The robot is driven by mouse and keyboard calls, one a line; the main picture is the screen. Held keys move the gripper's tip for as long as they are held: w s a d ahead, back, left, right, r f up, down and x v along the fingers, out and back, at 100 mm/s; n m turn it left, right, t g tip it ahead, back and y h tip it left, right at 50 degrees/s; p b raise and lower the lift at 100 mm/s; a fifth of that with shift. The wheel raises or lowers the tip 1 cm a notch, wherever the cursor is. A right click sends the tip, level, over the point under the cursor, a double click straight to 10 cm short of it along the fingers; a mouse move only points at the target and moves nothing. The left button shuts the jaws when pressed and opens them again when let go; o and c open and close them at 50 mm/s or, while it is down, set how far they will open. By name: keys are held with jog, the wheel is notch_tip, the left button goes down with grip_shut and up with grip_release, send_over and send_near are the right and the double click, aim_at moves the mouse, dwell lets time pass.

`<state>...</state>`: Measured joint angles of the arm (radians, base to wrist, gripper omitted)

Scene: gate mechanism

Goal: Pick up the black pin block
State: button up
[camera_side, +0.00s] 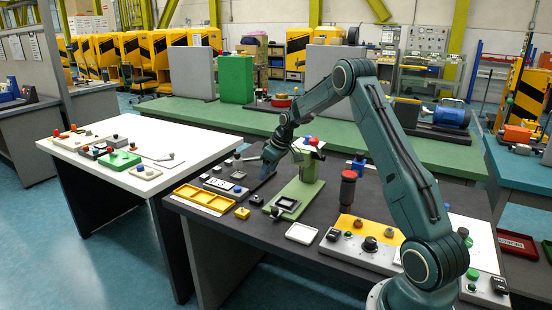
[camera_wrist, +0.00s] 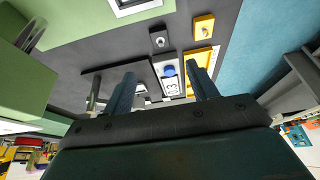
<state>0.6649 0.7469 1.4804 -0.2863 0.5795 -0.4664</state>
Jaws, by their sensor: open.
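The black pin block (camera_side: 256,199) is a small dark block with a pin on top, on the dark table beside the green base plate (camera_side: 297,195). In the wrist view the black pin block (camera_wrist: 159,40) lies beyond my fingertips, near the top middle. My gripper (camera_side: 268,168) points down above the table, behind the block in the side view, and apart from it. In the wrist view its two fingers (camera_wrist: 162,74) are spread with nothing held between them. The yellow pin block (camera_side: 242,213) sits near the black one.
A panel with a blue button (camera_wrist: 169,72) lies under the fingers. The green post (camera_side: 309,167) stands close to my gripper. A control box (camera_side: 370,242) lies at right.

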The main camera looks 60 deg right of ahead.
send_over(258, 200)
jog(key=s, duration=0.2)
jog(key=shift+w+d+f, duration=0.1)
jog(key=shift+f, duration=1.7)
jog(key=shift+w+d+f, duration=0.1)
jog(key=shift+f, duration=1.65)
jog(key=shift+x, duration=2.6)
jog(key=shift+s+a, duration=0.1)
jog(key=shift+s, duration=0.05)
jog(key=shift+c, duration=0.5)
jog(key=c, duration=1.1)
